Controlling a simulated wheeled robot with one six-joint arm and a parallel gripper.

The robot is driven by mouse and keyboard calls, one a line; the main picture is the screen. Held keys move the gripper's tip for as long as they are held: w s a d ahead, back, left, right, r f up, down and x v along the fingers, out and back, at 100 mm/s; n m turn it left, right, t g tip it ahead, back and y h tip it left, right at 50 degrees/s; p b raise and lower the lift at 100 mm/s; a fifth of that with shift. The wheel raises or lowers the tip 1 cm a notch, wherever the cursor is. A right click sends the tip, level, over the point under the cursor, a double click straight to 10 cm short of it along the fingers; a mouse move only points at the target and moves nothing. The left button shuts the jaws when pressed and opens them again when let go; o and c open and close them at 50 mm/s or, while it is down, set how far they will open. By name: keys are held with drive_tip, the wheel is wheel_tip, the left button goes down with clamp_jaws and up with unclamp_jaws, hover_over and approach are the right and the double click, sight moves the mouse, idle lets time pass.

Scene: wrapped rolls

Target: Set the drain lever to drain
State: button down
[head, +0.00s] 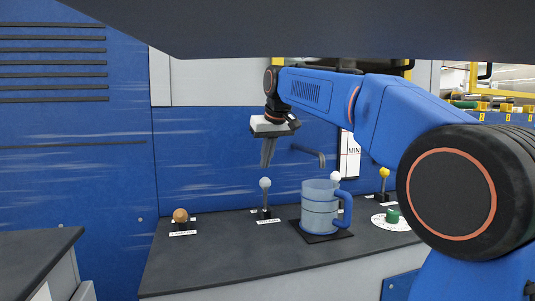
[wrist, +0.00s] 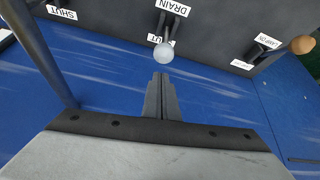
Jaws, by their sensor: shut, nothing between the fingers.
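The drain lever (head: 265,184) is a thin dark rod with a pale grey ball on top, standing on the dark counter. In the wrist view its ball (wrist: 164,52) lies just beyond my fingertips. A DRAIN label (wrist: 172,6) is on one side of its base; a second label is partly hidden behind the ball. In the head view the rod looks nearly upright; I cannot tell its exact setting. My gripper (head: 267,164) points down above the ball, shut and empty. Its fingers (wrist: 162,80) are together, apparently apart from the ball.
A clear blue jug (head: 319,208) stands on a dark mat right of the lever, below a spout (head: 310,152). A white-ball lever (head: 335,177) is behind the jug, with a yellow-ball lever (head: 384,172) farther right. An orange knob (head: 180,215) is left. A blue wall (head: 210,165) stands behind.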

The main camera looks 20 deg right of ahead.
hover_over(265, 194)
drive_tip(key=w, duration=0.3)
drive_tip(key=shift+s+f, duration=0.2)
drive_tip(key=shift+f, duration=2.1)
drive_tip(key=shift+s, duration=0.15)
